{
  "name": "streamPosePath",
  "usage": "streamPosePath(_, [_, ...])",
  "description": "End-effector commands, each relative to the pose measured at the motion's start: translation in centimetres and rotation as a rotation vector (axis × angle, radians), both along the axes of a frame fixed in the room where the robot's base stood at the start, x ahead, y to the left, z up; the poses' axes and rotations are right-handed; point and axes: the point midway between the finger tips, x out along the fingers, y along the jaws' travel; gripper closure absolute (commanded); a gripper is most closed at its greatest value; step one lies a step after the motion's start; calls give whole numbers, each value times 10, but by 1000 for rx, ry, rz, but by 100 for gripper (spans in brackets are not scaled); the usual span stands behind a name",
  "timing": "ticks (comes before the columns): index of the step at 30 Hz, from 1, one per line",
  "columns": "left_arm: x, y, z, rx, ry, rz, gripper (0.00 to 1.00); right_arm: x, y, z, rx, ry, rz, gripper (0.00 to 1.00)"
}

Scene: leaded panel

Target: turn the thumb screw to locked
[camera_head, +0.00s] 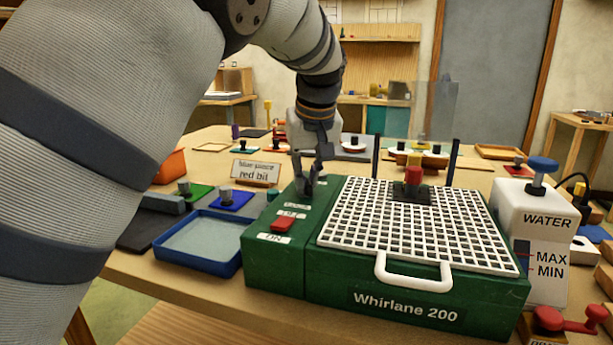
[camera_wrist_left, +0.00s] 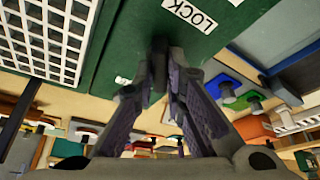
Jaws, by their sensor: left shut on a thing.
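My left gripper (camera_head: 308,187) reaches down onto the left part of the green Whirlane 200 machine (camera_head: 322,265), among its white labels. In the left wrist view the fingers of this gripper (camera_wrist_left: 159,78) are shut on a small dark upright piece, which looks like the thumb screw (camera_wrist_left: 158,52). The fingers hide most of it, and I cannot tell which way it is turned. A white label reading LOCK (camera_wrist_left: 190,13) lies beside it on the green top. My right gripper is in neither view.
A white grid with a handle (camera_head: 415,270) covers the machine's right part, with a red-topped knob (camera_head: 413,176) on it. A red switch (camera_head: 282,224) sits near the front. A blue tray (camera_head: 203,268) stands left, and a white water tank (camera_head: 523,210) right.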

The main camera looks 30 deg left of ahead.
Motion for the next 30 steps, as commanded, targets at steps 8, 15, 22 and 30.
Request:
streamPosePath(8, [3,-1,-4,3,4,260,100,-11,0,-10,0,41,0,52])
streamPosePath(15, [5,-1,-6,3,4,488,100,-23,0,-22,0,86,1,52])
streamPosePath(22, [6,-2,-6,4,4,694,100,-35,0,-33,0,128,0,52])
streamPosePath(30, [6,-1,-4,2,1,882,100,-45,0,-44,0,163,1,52])
